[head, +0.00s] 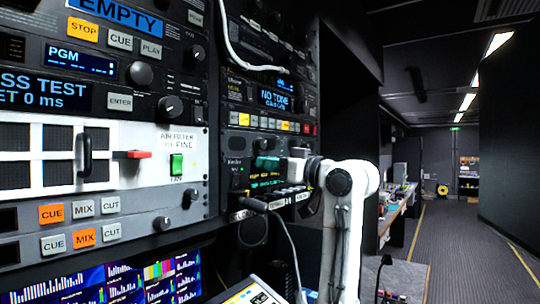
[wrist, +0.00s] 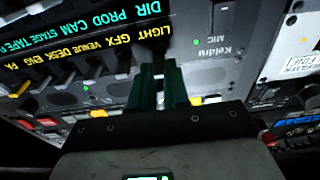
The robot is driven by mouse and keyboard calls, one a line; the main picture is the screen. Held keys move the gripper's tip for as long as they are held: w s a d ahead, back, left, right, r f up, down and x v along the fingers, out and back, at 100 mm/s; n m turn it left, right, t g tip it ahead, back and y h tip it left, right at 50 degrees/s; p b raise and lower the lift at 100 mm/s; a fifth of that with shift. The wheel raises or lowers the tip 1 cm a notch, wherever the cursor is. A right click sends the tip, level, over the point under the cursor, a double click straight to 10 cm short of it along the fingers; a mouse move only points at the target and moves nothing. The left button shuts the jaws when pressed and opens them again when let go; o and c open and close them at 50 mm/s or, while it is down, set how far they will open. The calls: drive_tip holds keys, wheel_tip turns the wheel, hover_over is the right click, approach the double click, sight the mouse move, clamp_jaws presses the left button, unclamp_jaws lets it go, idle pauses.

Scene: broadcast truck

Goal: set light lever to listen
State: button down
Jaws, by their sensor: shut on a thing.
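The intercom panel (wrist: 222,62) fills the upper part of the wrist view. Its display (wrist: 95,48) has green and yellow name labels, upside down, LIGHT among them. A row of small dark levers runs along the display. My gripper (wrist: 160,75) has its dark green fingers at the LIGHT end of this row, shut on what appears to be the light lever. The lever is hidden between the fingers, so its position cannot be told. In the head view my gripper (head: 267,162) is at the panel's display (head: 266,182), seen from the side.
A rack of equipment (head: 105,165) with buttons and knobs stands on the left. A black handle (head: 86,155) and a red lever (head: 133,154) stick out of it. A cable (head: 288,235) hangs below the panel. The aisle (head: 470,245) on the right is clear.

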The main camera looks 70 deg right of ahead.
drive_tip(key=shift+r+g, duration=0.45)
drive_tip(key=shift+g, duration=0.55)
drive_tip(key=c, duration=1.1)
unclamp_jaws()
drive_tip(key=b+v, duration=0.3)
drive_tip(key=v, duration=0.7)
drive_tip(key=shift+s+b, duration=0.3)
drive_tip(key=shift+s, duration=0.05)
